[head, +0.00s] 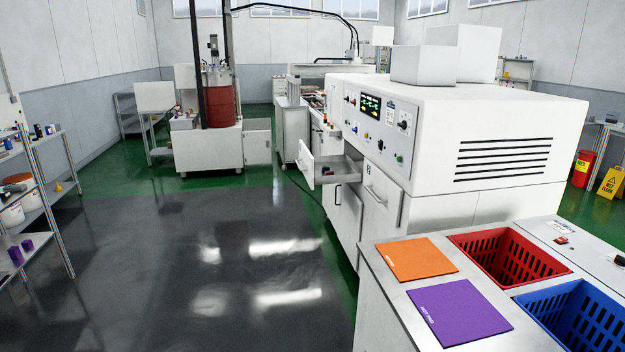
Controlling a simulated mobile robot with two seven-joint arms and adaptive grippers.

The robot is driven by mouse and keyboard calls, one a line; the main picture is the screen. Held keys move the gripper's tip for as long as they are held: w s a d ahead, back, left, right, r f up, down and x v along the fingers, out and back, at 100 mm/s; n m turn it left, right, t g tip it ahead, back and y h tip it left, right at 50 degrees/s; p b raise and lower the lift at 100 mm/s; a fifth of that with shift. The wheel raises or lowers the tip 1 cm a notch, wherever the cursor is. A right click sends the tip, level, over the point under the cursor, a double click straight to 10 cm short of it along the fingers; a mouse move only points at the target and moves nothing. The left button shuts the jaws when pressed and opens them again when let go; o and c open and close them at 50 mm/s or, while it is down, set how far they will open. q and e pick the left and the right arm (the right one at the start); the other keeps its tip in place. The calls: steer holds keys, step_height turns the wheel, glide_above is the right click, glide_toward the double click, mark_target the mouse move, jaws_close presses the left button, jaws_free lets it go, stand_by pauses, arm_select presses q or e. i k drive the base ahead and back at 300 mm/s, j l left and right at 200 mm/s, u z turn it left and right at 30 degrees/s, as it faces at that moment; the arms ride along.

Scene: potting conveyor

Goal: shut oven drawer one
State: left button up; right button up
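The white oven (470,125) stands right of centre, with a control panel on its left-facing front. A drawer (341,170) is pulled out of that front, and small dark, red and blue items (329,171) lie inside it. Its white front plate (305,163) with a handle stands clear of the oven body. Nearer to me, another drawer (382,196) with a vertical-looking handle sits shut in the oven front. I cannot read a number on the open drawer. Neither of my grippers is in view.
A bench with an orange pad (416,258), a purple pad (459,312), a red crate (459,240) and a blue crate (522,302) stands at the near right. Shelves (48,190) line the left. The grey floor (200,270) before the oven is clear.

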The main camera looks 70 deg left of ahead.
mark_target(345, 169)
steer(key=i+u, duration=0.15)
steer(key=u, duration=0.3)
steer(key=i+u, duration=0.15)
steer(key=u, duration=0.35)
